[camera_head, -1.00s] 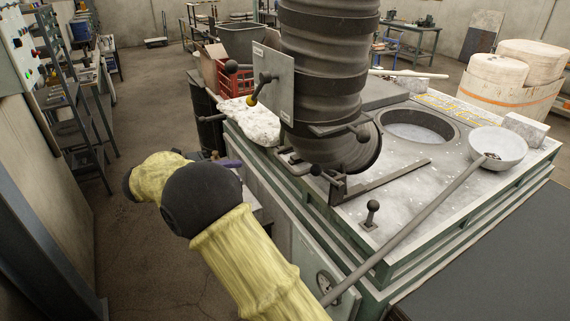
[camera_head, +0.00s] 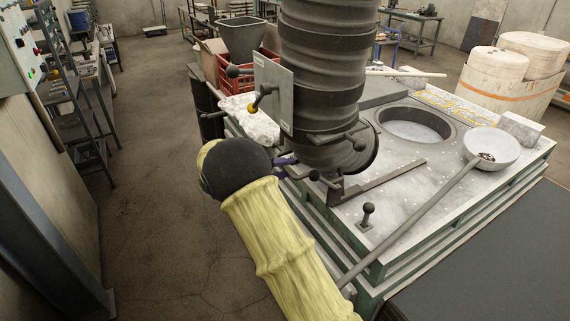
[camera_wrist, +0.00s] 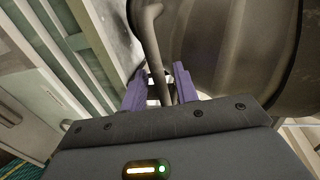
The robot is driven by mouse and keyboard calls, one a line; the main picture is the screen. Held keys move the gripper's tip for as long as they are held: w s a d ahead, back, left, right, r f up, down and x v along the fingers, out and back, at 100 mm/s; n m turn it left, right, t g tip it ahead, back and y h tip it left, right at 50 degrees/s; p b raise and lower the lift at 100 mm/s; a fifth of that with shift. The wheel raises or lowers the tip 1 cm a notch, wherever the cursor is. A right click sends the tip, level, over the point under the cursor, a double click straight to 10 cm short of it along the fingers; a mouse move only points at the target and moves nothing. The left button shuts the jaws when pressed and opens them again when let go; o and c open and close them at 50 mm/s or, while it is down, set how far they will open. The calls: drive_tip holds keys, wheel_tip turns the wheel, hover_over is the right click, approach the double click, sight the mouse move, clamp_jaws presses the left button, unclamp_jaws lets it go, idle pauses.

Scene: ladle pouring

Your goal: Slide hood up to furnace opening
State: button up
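The hood (camera_head: 322,80) is a dark ribbed duct with a curved lower end and a side plate bearing knobbed handles. It stands to the left of the round furnace opening (camera_head: 415,127) on the grey furnace top; the opening is uncovered. My gripper's purple fingers (camera_head: 285,163) show near the hood's lower left side, partly hidden by my dark wrist. In the wrist view, the open fingers (camera_wrist: 160,87) stand on either side of a metal bar (camera_wrist: 151,35), with the hood's dark body (camera_wrist: 225,50) close behind. Firm contact with the bar cannot be told.
A ladle (camera_head: 492,152) rests with its bowl at the right of the furnace top and its long handle slanting toward the front. A small knobbed lever (camera_head: 367,213) stands at the front. A crumpled pale heap (camera_head: 250,118) lies left of the hood. Floor at left is clear.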

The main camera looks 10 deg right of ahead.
drive_tip(key=shift+d, duration=0.15)
clamp_jaws()
drive_tip(key=shift+w, duration=0.1)
